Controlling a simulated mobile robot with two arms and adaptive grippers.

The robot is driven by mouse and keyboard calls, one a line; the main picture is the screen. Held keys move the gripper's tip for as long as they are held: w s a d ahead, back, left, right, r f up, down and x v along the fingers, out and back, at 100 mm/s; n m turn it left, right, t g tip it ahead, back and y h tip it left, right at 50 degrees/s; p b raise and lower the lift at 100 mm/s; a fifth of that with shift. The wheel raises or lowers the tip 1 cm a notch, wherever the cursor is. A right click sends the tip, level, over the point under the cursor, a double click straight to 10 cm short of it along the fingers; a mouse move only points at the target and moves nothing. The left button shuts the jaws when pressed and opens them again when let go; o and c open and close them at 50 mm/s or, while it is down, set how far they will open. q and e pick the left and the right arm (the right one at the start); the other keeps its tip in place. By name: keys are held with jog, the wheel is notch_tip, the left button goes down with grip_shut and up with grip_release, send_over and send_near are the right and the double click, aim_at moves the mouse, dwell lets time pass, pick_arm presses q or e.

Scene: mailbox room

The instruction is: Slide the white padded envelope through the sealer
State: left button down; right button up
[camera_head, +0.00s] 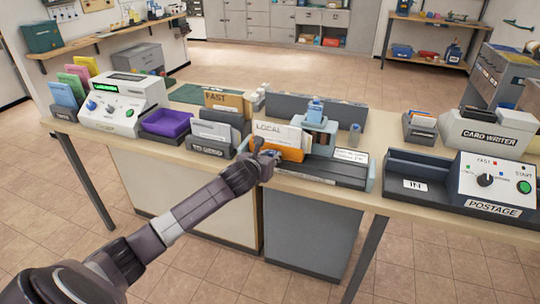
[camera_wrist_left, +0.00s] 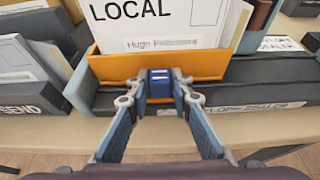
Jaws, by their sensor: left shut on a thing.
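The envelope sealer (camera_head: 318,178) is a long dark unit at the table's front edge, with a white label on its right part. Its dark front also shows in the left wrist view (camera_wrist_left: 115,101). A white piece marked LOCAL (camera_head: 277,133) stands upright in an orange holder (camera_head: 292,154) at its left end. I cannot tell which white item is the padded envelope. My left gripper (camera_head: 268,157) is in front of the orange holder. In the left wrist view its fingers are closed on a small blue block (camera_wrist_left: 160,84). My right gripper is out of view.
A TO SEND holder (camera_head: 210,149) with white envelopes stands left of the sealer. A FAST holder (camera_head: 226,101) is behind it. A purple tray (camera_head: 167,123) is farther left. The IN tray and POSTAGE machine (camera_head: 492,186) stand to the right.

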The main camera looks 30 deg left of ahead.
aim_at(336, 179)
pick_arm(q)
jog(key=shift+w+d+r, duration=0.1)
jog(key=shift+d, duration=0.4)
jog(key=d+p, duration=0.1)
jog(key=d, duration=0.1)
jog(key=w+d+p, duration=0.1)
jog(key=d, duration=0.1)
jog(key=d+p, duration=0.1)
jog(key=d, duration=0.2)
jog(key=shift+w+p, duration=0.35)
jog(key=shift+p, duration=0.05)
jog(key=w+d, duration=0.1)
jog(key=d, duration=0.2)
jog(key=d+p, duration=0.1)
jog(key=d, duration=0.3)
jog(key=w+d+p, duration=0.1)
jog(key=d, duration=0.2)
jog(key=shift+w+d, duration=0.3)
jog(key=shift+d, duration=0.05)
jog(key=shift+w+d+p, duration=0.2)
jog(key=shift+d+p, duration=0.2)
jog(key=shift+d, duration=0.65)
jog(key=c, duration=1.7)
grip_release()
jog(key=shift+d, duration=0.15)
jog(key=shift+w, duration=0.1)
